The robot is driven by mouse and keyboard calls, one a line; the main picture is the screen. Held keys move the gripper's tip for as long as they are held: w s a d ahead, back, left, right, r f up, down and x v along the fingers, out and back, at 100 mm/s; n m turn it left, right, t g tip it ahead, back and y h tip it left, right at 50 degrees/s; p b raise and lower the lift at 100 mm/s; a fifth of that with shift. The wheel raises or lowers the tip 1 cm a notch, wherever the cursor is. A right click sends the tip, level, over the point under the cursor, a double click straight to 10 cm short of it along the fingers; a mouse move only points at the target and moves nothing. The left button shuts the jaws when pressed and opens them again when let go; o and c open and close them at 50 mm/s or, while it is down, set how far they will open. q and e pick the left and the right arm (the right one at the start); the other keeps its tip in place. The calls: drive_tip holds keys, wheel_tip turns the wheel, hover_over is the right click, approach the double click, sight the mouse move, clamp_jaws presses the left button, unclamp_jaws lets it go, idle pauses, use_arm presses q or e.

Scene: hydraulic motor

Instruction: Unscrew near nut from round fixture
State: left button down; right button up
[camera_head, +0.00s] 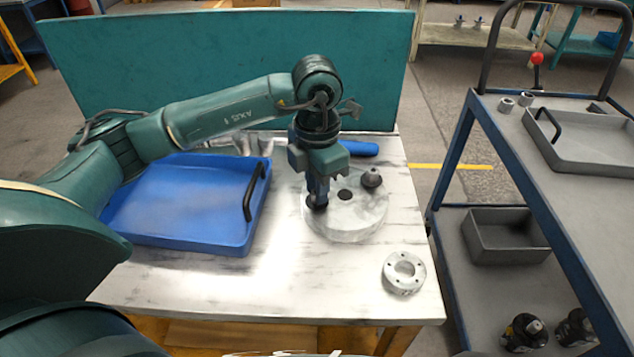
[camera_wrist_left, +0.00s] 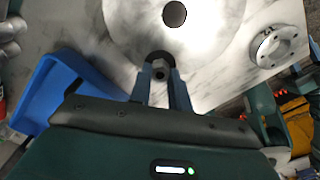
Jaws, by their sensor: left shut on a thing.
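The round fixture (camera_head: 350,222) is a pale disc on the white table, with a dark hole in its middle; it also shows in the left wrist view (camera_wrist_left: 215,30). My left gripper (camera_head: 317,203) points down at the disc's near left part. In the left wrist view its two blue-grey fingers (camera_wrist_left: 162,80) are shut on the near nut (camera_wrist_left: 160,67), a small metal piece beside a dark round base. The head view mostly hides this nut behind the fingers. Another nut or stud (camera_head: 371,178) stands on the disc's far right side. My right gripper is not in view.
A blue tray (camera_head: 190,236) with a black handle lies left of the disc. A metal ring flange (camera_head: 404,272) lies at the table's front right. A teal panel (camera_head: 220,60) stands behind. A blue cart (camera_head: 500,150) with trays stands to the right.

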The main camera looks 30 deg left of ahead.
use_arm(q)
drive_tip(key=n, duration=0.4)
drive_tip(key=shift+n+p, duration=0.3)
drive_tip(key=c, duration=1.5)
unclamp_jaws()
drive_tip(key=shift+m+b, duration=0.5)
drive_tip(key=m+b, duration=0.2)
drive_tip(key=m, duration=0.2)
drive_tip(key=shift+f+m+b, duration=0.15)
drive_tip(key=shift+m+b, duration=0.15)
drive_tip(key=m+b, duration=0.1)
drive_tip(key=m, duration=0.2)
drive_tip(key=shift+r+m+b, duration=0.2)
drive_tip(key=shift+m+b, duration=0.1)
drive_tip(key=shift+m, duration=0.6)
